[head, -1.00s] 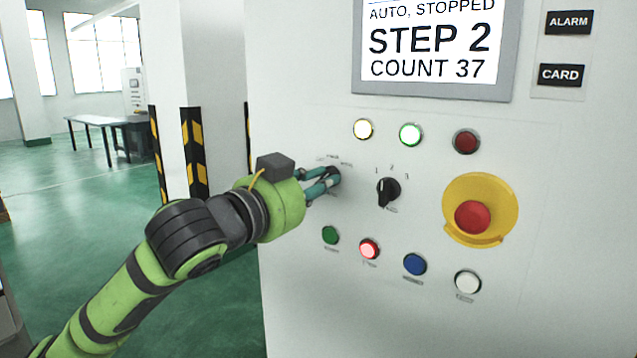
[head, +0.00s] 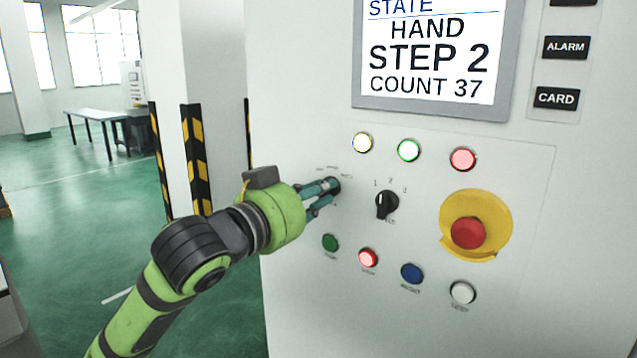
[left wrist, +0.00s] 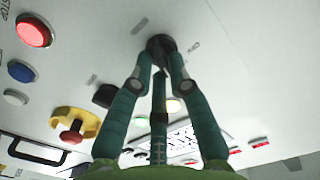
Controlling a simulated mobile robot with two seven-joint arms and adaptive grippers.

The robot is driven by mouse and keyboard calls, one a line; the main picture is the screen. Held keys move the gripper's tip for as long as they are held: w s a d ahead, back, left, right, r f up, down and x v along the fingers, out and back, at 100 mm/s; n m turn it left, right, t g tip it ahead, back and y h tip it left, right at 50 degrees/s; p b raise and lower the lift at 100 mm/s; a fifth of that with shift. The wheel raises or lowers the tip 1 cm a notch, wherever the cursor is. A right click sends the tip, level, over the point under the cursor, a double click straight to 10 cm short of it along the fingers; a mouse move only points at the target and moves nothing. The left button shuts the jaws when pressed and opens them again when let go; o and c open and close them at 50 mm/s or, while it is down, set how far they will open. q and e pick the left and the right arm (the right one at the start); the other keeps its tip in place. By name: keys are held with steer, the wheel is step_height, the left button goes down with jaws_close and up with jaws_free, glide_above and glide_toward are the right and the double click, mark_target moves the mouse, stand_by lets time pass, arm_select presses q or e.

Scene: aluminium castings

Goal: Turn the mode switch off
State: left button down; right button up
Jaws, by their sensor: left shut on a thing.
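The mode switch (left wrist: 160,44) is a dark round knob on the pale panel, mostly hidden by my fingers in the head view. My left gripper (head: 331,190) is at the knob and its teal fingers are shut on it. In the left wrist view the fingertips (left wrist: 161,60) close around the knob. The knob's exact pointer position is hidden. The screen (head: 428,50) reads "HAND", "STEP 2", "COUNT 37". My right gripper is not in view.
A black selector (head: 387,204) marked 1, 2, 3 sits just right of the switch. A red emergency stop (head: 468,233) on a yellow base stands further right. Lamps line the row above and push buttons, including a lit red one (head: 368,258), the row below.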

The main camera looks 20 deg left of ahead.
arm_select(q)
steer(key=shift+w+a+r+n+p, duration=0.1)
steer(key=shift+a+n+p, duration=0.05)
steer(key=shift+n+p, duration=2.7)
steer(key=shift+a+r+n+p, duration=0.1)
steer(key=shift+n+p, duration=2.35)
steer(key=shift+n, duration=0.8)
steer(key=c, duration=1.2)
jaws_free()
step_height(320, 180, up, 10)
steer(key=shift+f, duration=0.1)
